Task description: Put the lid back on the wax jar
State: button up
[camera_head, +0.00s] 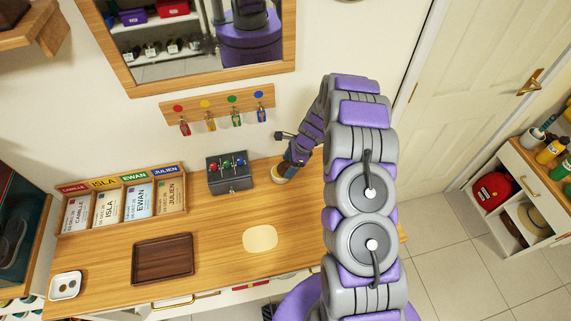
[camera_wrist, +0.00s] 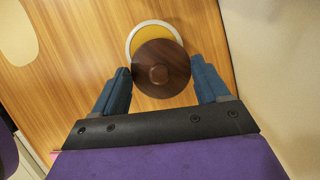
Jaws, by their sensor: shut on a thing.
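My gripper (camera_wrist: 162,67) is shut on the dark brown round lid (camera_wrist: 168,55), with one blue finger on each side of it. The lid has a small knob in its middle. The wax jar (camera_wrist: 148,34), with a pale rim and yellow wax inside, shows past the lid's far edge in the wrist view. The lid overlaps most of the jar and is off-centre toward my gripper. I cannot tell whether lid and jar touch. In the head view, the jar (camera_head: 281,175) is on the bench by the wall, partly behind my gripper (camera_head: 291,167); the lid cannot be made out.
A dark box with coloured knobs (camera_head: 229,172) stands left of the jar. A cream mat (camera_head: 260,237), a brown tray (camera_head: 163,259) and a name-card rack (camera_head: 120,203) are on the wooden bench (camera_head: 215,225). Hooks with keys (camera_head: 218,111) hang above on the wall.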

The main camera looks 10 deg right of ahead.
jog(key=shift+a+r, duration=0.1)
jog(key=shift+a, duration=1.35)
jog(key=shift+d+p, duration=0.35)
jog(key=shift+d, duration=1.6)
jog(key=shift+s+a+p, duration=0.1)
jog(key=shift+a+p, duration=0.2)
jog(key=shift+a, duration=1.55)
jog(key=shift+d, duration=0.65)
jog(key=shift+p, duration=0.3)
jog(key=shift+a, duration=0.45)
jog(key=o, duration=1)
jog(key=shift+d, duration=0.1)
